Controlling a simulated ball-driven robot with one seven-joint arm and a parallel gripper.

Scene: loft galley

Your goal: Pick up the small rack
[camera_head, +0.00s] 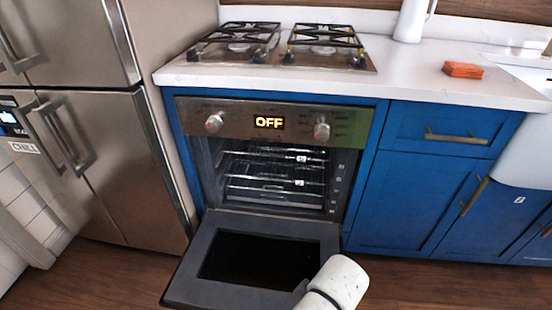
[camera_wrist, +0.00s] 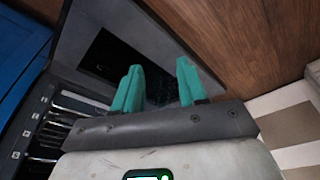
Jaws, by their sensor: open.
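Metal oven racks (camera_head: 275,175) sit at several levels inside the open oven (camera_head: 270,123) in the head view. I cannot tell which of them is the small rack. Parts of the racks also show at the left edge of the wrist view (camera_wrist: 78,104). My gripper (camera_wrist: 160,70) has two teal fingers, spread apart with nothing between them. It is over the lowered oven door (camera_wrist: 135,30), outside the oven cavity.
The oven door (camera_head: 185,275) hangs open in front of the cavity. A steel fridge (camera_head: 130,170) stands close on the left, blue cabinets (camera_head: 410,190) on the right. A gas hob (camera_head: 238,50) and an orange sponge-like block (camera_head: 463,69) are on the white counter.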

